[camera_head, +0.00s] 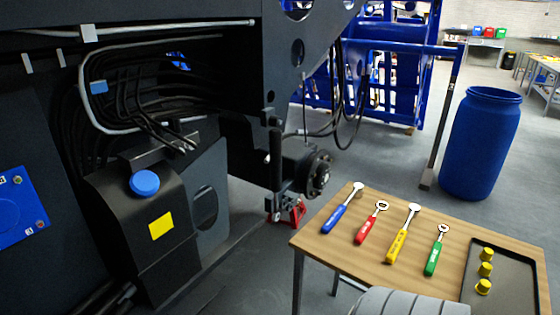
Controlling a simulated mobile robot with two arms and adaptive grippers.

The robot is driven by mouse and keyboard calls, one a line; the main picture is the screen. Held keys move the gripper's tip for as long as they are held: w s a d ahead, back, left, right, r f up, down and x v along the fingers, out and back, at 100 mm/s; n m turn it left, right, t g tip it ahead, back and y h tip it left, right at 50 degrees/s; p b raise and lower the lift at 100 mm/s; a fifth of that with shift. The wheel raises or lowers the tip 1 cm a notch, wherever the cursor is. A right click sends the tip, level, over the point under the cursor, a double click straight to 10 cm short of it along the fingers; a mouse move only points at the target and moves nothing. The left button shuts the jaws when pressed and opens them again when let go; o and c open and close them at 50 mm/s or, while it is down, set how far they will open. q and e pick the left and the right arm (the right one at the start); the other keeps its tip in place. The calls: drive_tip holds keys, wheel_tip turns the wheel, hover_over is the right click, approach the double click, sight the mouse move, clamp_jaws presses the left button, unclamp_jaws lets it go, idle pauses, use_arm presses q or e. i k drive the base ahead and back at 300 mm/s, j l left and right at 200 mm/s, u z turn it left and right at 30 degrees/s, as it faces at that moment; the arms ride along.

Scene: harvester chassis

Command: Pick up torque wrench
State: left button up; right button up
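Several hand tools with coloured handles lie side by side on a wooden table (310,245). From left to right they are a blue-handled tool (335,218), a red-handled tool (368,228), a yellow-handled tool (397,244) and a green-handled tool (434,258). Each has a metal head pointing to the far side. The yellow one looks the longest. I cannot tell from this view which one is the torque wrench. Neither of my grippers is in view.
A black tray (510,275) with yellow caps (486,270) lies at the table's right. The dark harvester chassis (230,160) fills the left, with a blue cap (145,183). A blue barrel (482,145) stands behind the table. A grey rounded form covers the table's front edge.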

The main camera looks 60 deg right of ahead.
sight(414, 209)
drive_tip(key=z, duration=2.7)
drive_tip(key=i, duration=0.1)
drive_tip(key=l+z, duration=0.05)
